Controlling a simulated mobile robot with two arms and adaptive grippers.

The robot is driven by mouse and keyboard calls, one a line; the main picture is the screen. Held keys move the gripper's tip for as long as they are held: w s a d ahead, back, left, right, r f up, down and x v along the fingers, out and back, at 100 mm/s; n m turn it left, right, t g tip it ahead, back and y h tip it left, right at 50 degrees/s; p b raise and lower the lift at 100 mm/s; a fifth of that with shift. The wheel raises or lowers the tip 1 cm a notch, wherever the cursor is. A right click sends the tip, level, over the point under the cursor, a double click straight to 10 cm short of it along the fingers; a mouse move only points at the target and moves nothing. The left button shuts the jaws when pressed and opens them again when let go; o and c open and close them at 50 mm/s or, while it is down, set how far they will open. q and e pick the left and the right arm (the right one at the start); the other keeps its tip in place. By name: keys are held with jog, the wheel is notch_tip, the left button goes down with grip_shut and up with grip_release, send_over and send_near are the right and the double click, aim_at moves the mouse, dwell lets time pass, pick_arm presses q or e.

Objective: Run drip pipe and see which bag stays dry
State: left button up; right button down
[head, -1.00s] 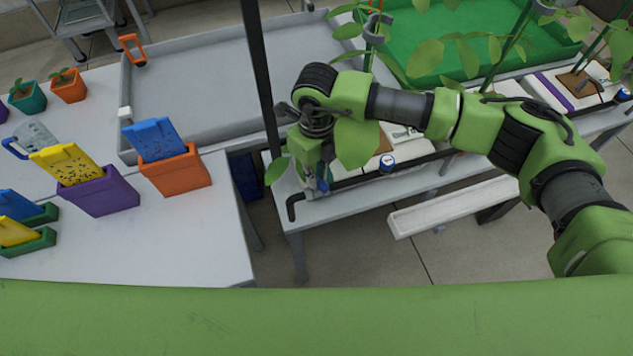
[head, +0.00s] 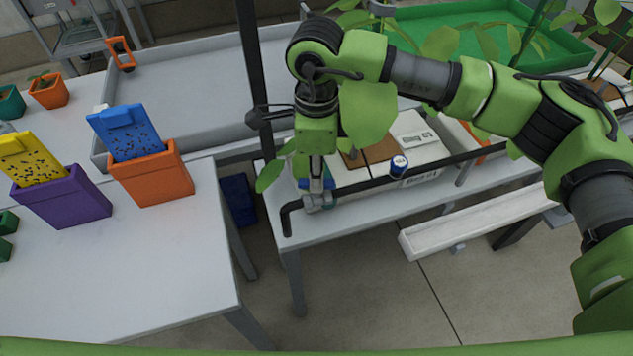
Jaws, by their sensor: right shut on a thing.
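The black drip pipe (head: 440,162) runs along the front of the white bags, and its left end bends down. A white bag (head: 415,178) with a brown top patch (head: 382,150) lies behind the pipe, partly hidden by leaves and my arm. A small round blue-and-white thing (head: 399,165) sits in front of this bag, at the pipe. My right gripper (head: 318,202) points down at the pipe's left end. It is shut on a small blue part (head: 328,183) there, mostly hidden by the fingers. Bags farther right are largely behind my right arm. My left gripper is not in view.
A dark upright post (head: 252,70) and plant leaves (head: 368,118) stand close to my right gripper. A white gutter (head: 470,222) hangs below the bench front. A grey tray (head: 190,85) lies behind.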

jog(key=shift+n+b, duration=0.3)
jog(key=shift+r, duration=0.1)
jog(key=c, duration=2)
grip_release()
jog(key=shift+c, duration=0.2)
notch_tip(320, 180, up, 12)
